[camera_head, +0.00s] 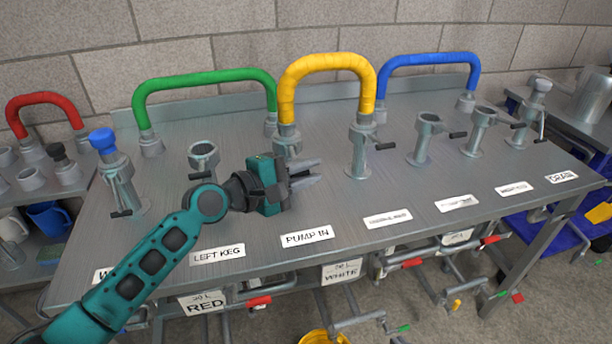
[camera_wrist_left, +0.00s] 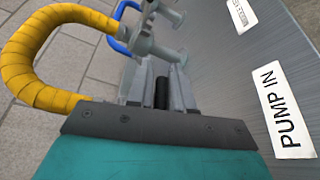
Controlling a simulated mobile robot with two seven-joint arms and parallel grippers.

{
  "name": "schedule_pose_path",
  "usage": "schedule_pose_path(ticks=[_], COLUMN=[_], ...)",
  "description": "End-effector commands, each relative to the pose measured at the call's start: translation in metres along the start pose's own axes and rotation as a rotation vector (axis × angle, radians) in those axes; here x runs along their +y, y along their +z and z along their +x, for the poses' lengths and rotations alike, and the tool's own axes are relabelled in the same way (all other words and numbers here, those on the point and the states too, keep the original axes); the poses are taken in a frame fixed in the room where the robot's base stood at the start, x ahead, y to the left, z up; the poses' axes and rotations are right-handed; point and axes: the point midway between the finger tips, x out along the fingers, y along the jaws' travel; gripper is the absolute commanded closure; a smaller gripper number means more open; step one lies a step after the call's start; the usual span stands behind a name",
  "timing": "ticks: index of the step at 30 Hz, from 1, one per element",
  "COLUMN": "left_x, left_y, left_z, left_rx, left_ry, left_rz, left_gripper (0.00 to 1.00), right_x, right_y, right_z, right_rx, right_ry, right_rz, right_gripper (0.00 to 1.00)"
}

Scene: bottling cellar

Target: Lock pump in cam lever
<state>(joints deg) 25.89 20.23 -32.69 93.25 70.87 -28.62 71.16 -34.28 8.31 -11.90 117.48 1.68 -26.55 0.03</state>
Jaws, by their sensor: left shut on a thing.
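The PUMP IN label (camera_head: 305,236) is on the front of the steel bench and shows in the left wrist view (camera_wrist_left: 282,105). Behind it, one end of the yellow hose (camera_head: 325,63) sits on a grey port (camera_head: 288,140), partly hidden by my gripper. My left gripper (camera_head: 303,176) is in front of this port, its fingers pointing right. In the left wrist view a black lever grip (camera_wrist_left: 162,92) lies between the fingers (camera_wrist_left: 162,95), and the gripper is shut on it. The lever's joint to the port is hidden. My right gripper is not in view.
The yellow hose's other end sits on a port (camera_head: 361,150) with a black lever, right of my gripper. Green (camera_head: 205,80) and blue (camera_head: 430,60) hoses arch behind. An open port (camera_head: 203,158) stands left, and several more ports stand right. The front bench strip is mostly clear.

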Motion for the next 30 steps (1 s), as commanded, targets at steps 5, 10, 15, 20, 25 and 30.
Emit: schedule_pose_path(ticks=[5, 10, 15, 20, 25, 30], left_x=[-0.019, -0.02, -0.02, -0.019, -0.018, -0.018], left_y=[-0.008, -0.009, -0.01, -0.01, -0.01, -0.01], left_z=[0.002, 0.003, 0.003, 0.003, 0.003, 0.003], left_rx=[0.003, 0.002, 0.003, 0.003, 0.003, 0.003], left_ry=[0.023, 0.045, 0.055, 0.058, 0.058, 0.06], left_rz=[0.086, 0.141, 0.166, 0.172, 0.171, 0.172], left_gripper=[1.0, 1.0, 1.0, 1.0, 1.0, 0.7], right_x=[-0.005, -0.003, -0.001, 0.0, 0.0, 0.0], right_y=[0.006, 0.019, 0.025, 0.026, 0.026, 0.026], right_z=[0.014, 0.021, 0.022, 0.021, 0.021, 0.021], right_rx=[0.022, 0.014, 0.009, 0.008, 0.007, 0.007], right_ry=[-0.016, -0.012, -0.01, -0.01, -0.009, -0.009], right_rz=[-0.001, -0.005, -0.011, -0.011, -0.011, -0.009], right_gripper=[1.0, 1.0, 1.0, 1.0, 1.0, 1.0])
